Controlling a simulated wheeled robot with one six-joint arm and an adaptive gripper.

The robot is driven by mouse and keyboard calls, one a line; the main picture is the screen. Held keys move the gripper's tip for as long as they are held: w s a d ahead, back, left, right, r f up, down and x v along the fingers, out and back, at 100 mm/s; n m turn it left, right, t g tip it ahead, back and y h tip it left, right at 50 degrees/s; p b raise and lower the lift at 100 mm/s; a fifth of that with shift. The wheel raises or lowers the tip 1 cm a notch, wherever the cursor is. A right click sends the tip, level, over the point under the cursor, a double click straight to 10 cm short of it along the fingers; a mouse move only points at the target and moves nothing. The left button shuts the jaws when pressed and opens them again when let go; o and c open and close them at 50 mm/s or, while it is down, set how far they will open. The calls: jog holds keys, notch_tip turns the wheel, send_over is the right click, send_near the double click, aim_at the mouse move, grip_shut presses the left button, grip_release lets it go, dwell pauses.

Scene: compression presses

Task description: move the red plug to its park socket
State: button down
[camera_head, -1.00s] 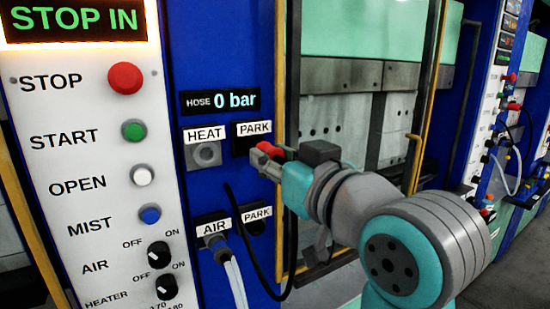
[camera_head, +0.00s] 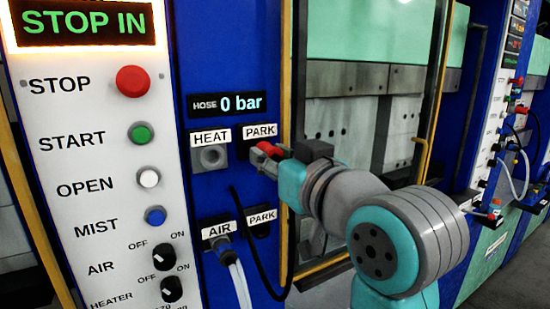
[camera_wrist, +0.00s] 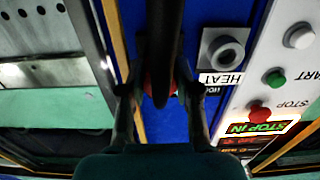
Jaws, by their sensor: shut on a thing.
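The red plug (camera_head: 270,149) is held between the jaws of my gripper (camera_head: 262,158), just below the upper PARK label (camera_head: 258,132). The dark park socket (camera_head: 248,151) under that label is mostly hidden behind the plug and gripper; I cannot tell whether the plug touches it. In the wrist view my gripper (camera_wrist: 160,92) is shut around the red plug (camera_wrist: 149,88), with a thick black cable (camera_wrist: 165,45) running in front of it. The grey HEAT socket (camera_head: 211,157) is empty, to the left of the gripper; it also shows in the wrist view (camera_wrist: 227,52).
Below, the AIR socket (camera_head: 219,243) holds a grey plug with pale hoses, beside a lower PARK socket (camera_head: 262,228). A black cable hangs in front of the blue panel. The button panel (camera_head: 100,180) is at left, a yellow-edged press door frame (camera_head: 286,70) behind the arm.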

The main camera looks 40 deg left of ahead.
jog(key=shift+w+a, duration=0.1)
jog(key=shift+a, duration=0.15)
jog(key=c, duration=0.7)
grip_release()
jog(key=shift+c, duration=0.2)
jog(key=v, duration=1.2)
jog(key=shift+w, duration=0.1)
